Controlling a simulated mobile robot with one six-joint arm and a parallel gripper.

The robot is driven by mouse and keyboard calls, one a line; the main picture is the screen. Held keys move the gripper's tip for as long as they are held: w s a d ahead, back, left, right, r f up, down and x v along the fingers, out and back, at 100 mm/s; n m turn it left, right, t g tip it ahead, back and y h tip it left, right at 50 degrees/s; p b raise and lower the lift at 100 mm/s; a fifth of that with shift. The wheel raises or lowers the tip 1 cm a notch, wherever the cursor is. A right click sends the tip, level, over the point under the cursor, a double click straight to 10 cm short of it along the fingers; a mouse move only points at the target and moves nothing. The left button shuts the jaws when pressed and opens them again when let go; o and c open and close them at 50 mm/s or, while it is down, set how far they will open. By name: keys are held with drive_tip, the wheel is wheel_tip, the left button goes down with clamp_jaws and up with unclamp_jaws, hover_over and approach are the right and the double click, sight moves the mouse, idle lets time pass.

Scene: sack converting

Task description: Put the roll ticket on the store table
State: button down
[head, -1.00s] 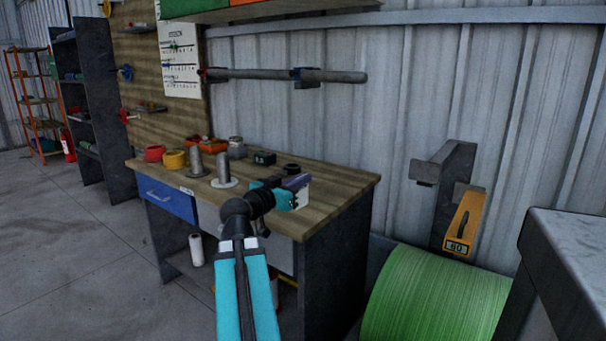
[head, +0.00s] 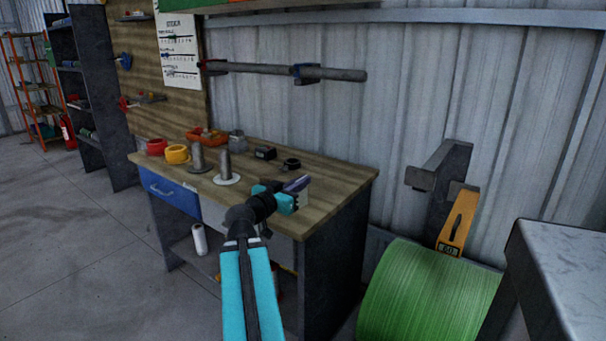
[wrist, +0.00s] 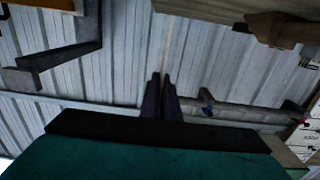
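My gripper (head: 300,184) is above the front right part of the wooden-topped bench (head: 325,205). Its dark fingers are close together in the wrist view (wrist: 161,95). A small pale card, which looks like the roll ticket (head: 303,194), shows at the fingers, partly hidden by them. In the wrist view only a thin pale edge shows between the fingers. The card looks clear of the bench top, but the gap is hard to judge. I cannot tell for sure that this bench is the store table; no label shows.
Two upright grey posts (head: 224,166), red and yellow rolls (head: 176,154), an orange tray (head: 207,135) and small dark items stand on the bench's left and back. The front right top is clear. A green roll (head: 430,295) and a grey-topped unit (head: 570,260) are at right.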

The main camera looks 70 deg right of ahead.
drive_tip(key=p, duration=0.2)
drive_tip(key=shift+w+d+r+p, duration=0.15)
drive_tip(key=shift+d+p, duration=0.05)
drive_tip(key=shift+p, duration=0.2)
drive_tip(key=w+d+f+p, duration=0.1)
drive_tip(key=w+d, duration=0.2)
drive_tip(key=d, duration=0.6)
drive_tip(key=shift+w+d+f, duration=0.15)
drive_tip(key=shift+d+f, duration=0.05)
drive_tip(key=shift+d, duration=0.2)
drive_tip(key=shift+f, duration=1.75)
drive_tip(key=shift+f, duration=0.15)
drive_tip(key=c, duration=2)
unclamp_jaws()
drive_tip(key=shift+a+r+p, duration=0.15)
drive_tip(key=shift+r+p, duration=0.05)
drive_tip(key=shift+p, duration=0.1)
